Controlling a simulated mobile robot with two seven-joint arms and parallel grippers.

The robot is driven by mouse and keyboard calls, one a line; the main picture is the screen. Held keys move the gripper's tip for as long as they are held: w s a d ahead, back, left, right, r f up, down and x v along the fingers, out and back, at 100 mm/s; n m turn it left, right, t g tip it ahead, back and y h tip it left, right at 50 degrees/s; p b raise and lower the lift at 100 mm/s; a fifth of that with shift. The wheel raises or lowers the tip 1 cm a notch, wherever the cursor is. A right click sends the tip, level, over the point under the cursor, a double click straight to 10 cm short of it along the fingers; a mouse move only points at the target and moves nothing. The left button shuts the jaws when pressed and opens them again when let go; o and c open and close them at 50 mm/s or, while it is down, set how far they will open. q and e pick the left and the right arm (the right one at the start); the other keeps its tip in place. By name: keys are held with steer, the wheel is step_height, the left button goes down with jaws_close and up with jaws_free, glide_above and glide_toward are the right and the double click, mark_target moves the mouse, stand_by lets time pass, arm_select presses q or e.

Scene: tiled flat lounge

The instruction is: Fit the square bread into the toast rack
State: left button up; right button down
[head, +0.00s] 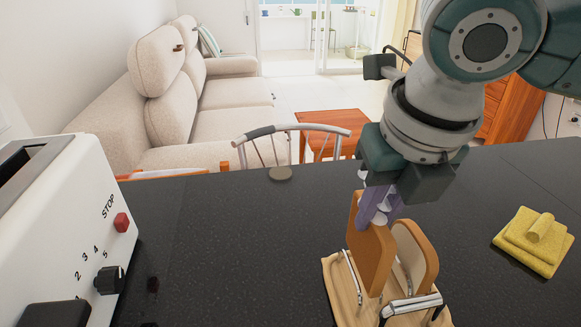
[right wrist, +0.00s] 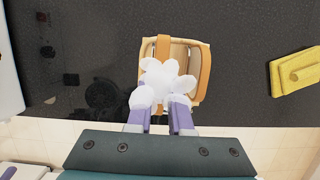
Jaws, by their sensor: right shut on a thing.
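The toast rack (head: 335,285) has a pale wooden base and metal wire loops, and stands on the dark counter at bottom centre. My right gripper (head: 377,208) points down above its left side, its purple fingers shut on the top of a brown-crusted square bread slice (head: 370,255). This slice is upright, low at the rack, behind the left wire loop; whether it rests on the base is hidden. A second slice (head: 417,250) stands in the rack to its right. In the right wrist view, white rounded finger parts (right wrist: 163,85) hide part of the held bread (right wrist: 163,46). My left gripper is out of view.
A white toaster (head: 70,220) with a black knob and red button fills the left. A folded yellow cloth (head: 533,242) lies right of the rack.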

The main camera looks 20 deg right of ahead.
mark_target(370, 239)
step_height(370, 239, down, 4)
steer(key=shift+b, duration=0.35)
steer(key=shift+f, duration=0.2)
steer(key=shift+f, duration=0.1)
steer(key=c, duration=0.8)
jaws_free()
steer(key=shift+c, duration=0.2)
